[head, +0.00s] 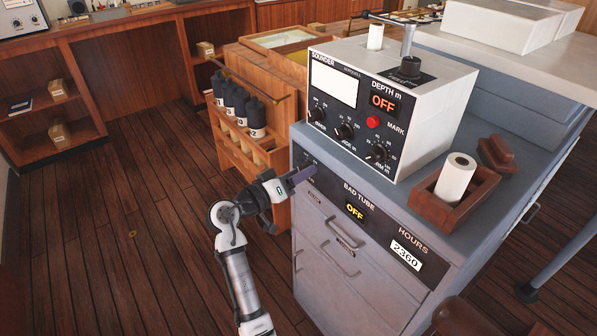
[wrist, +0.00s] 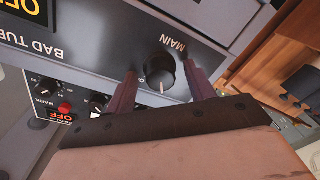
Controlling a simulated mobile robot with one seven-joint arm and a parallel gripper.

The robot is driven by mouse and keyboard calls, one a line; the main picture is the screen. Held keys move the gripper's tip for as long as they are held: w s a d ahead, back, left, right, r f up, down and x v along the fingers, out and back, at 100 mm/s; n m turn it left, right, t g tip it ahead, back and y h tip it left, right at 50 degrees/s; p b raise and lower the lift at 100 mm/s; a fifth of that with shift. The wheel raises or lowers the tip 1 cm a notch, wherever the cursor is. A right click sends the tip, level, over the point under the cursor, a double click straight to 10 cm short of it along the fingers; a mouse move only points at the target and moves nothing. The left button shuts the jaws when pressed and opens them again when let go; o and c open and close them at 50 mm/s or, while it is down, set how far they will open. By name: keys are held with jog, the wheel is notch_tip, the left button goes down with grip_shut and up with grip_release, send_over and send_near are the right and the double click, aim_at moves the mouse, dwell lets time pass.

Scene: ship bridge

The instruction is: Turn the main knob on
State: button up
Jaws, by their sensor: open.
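The main knob (wrist: 160,72) is a small round black knob under the label MAIN on a dark panel strip in the wrist view, which shows the panel upside down. Its white pointer line points toward the bottom of that picture. My gripper (head: 301,175) is at the left end of this strip in the head view, and hides most of the knob there. My gripper is open, with one purple finger on each side of the knob in the wrist view. I cannot tell whether the fingers touch it.
The panel has a BAD TUBE display (head: 356,211) reading OFF and an HOURS counter (head: 406,255) on the grey cabinet. Above stands the sounder box (head: 421,118), its depth display reading OFF. A wooden rack (head: 238,137) with dark bottles stands left of the cabinet, near my gripper.

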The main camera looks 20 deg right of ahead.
jog(key=shift+c, duration=0.4)
jog(key=c, duration=0.9)
jog(key=shift+f, duration=0.1)
jog(key=shift+f+m+b, duration=0.1)
jog(key=shift+m+b, duration=0.3)
jog(key=shift+b, duration=0.55)
jog(key=m+b, duration=1.1)
jog(key=b, duration=0.8)
jog(key=shift+h, duration=0.4)
jog(key=shift+m+b, duration=0.4)
jog(key=shift+r, duration=0.2)
